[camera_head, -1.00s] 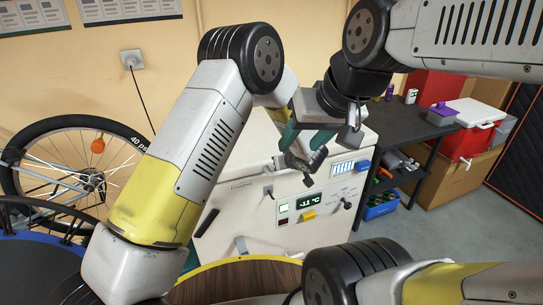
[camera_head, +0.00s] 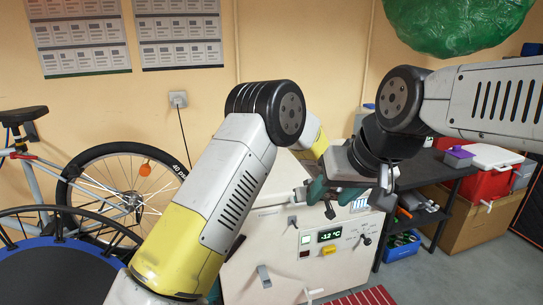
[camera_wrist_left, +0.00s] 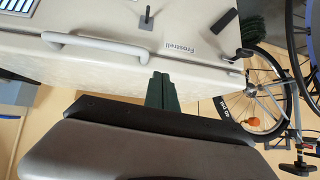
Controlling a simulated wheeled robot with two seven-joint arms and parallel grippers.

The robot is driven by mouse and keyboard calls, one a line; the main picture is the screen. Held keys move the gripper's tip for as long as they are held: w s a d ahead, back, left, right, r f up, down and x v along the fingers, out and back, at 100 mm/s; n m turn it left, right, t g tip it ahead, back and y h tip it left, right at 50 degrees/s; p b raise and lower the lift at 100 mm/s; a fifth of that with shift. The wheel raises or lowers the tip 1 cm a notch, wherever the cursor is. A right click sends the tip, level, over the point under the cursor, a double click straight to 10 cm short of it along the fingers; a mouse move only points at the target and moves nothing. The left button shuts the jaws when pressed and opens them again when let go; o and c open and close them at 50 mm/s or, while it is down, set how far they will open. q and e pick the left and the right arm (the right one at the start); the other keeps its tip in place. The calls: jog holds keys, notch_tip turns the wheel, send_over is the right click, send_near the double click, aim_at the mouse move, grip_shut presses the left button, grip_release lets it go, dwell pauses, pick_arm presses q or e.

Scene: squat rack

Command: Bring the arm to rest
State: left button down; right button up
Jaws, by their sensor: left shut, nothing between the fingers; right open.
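My right arm comes in from the right in the head view. Its gripper (camera_head: 330,194) is open and empty, hanging in front of the white freezer (camera_head: 262,240). My left arm (camera_head: 225,185) rises from the bottom left, bends at a black joint and runs on behind the right wrist, so its gripper is hidden there. In the left wrist view my left gripper's dark green fingers (camera_wrist_left: 161,92) are shut with nothing between them. They show in front of the freezer's edge, beside its white handle (camera_wrist_left: 95,44); I cannot tell whether they touch it.
A black shelf table (camera_head: 425,172), red cooler (camera_head: 480,185) and cardboard box (camera_head: 470,222) stand at the right. Grey floor (camera_head: 450,275) is clear at right front.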

pick_arm(q)
jog(key=s+a+r+g, duration=0.2)
jog(key=s+a+r, duration=0.4)
jog(key=a+r, duration=0.45)
jog(key=s+a+r+g, duration=0.2)
jog(key=s+a+r, duration=0.5)
jog(key=a, duration=0.6)
jog(key=s+a+r+m+h, duration=0.1)
jog(key=s+a+r+h, duration=0.1)
jog(key=s, duration=0.9)
jog(key=s+a+r+m+t+h, duration=0.1)
jog(key=s+a+r+m+h, duration=0.1)
jog(key=s, duration=0.9)
notch_tip(320, 180, up, 4)
jog(key=shift+s+a+f+h, duration=0.15)
jog(key=shift+a+f+h, duration=0.1)
jog(key=shift+a+h, duration=0.7)
